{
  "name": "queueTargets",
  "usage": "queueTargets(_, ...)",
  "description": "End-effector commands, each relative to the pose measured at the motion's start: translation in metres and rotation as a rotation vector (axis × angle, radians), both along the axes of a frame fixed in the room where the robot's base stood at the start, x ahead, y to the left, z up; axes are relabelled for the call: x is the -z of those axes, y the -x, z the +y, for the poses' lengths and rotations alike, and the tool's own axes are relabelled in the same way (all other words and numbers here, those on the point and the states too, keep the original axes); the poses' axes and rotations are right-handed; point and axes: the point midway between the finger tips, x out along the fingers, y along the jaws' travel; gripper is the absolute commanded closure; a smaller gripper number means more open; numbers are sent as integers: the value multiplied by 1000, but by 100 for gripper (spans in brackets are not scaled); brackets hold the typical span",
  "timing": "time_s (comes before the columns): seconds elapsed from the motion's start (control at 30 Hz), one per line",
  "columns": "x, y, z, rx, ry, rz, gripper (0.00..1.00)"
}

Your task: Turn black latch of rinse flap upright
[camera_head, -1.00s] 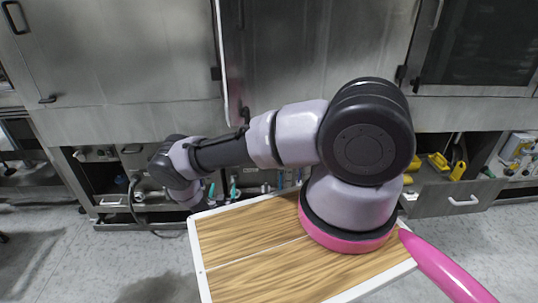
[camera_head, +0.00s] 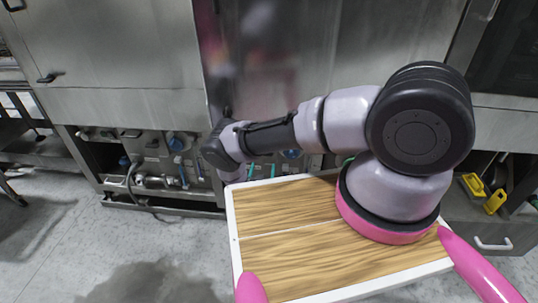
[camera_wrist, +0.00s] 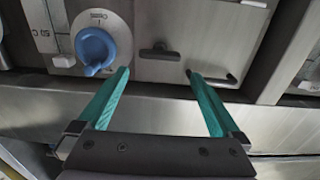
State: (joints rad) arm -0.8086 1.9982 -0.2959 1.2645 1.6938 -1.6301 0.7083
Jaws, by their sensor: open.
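In the wrist view, a small black latch (camera_wrist: 160,51) lies roughly level across the upper part of a grey metal flap (camera_wrist: 192,38). A second dark bar (camera_wrist: 214,78) sits lower right, by the right finger; I cannot tell whether it is a handle or a slot. My gripper (camera_wrist: 157,72) has two teal fingers, open and empty. Its tips are just below the black latch in the picture, one to each side; I cannot tell their distance from the panel. In the head view my arm and the wooden tray hide most of the gripper.
A round blue knob (camera_wrist: 95,50) on a white dial stands close left of the left fingertip. A metal frame edge runs along the flap's right. In the head view, the washer's lower bays hold pipes and blue valves (camera_head: 177,143). Grey floor (camera_head: 60,230) is clear at left.

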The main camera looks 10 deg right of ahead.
Motion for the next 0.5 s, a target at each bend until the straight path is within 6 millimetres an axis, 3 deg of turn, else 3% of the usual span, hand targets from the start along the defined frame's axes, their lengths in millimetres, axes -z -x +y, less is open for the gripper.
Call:
queueTargets(0.3,0,-57,-20,2,-2,-2,0)
queueTargets(0.5,0,-79,-27,2,-2,-2,0)
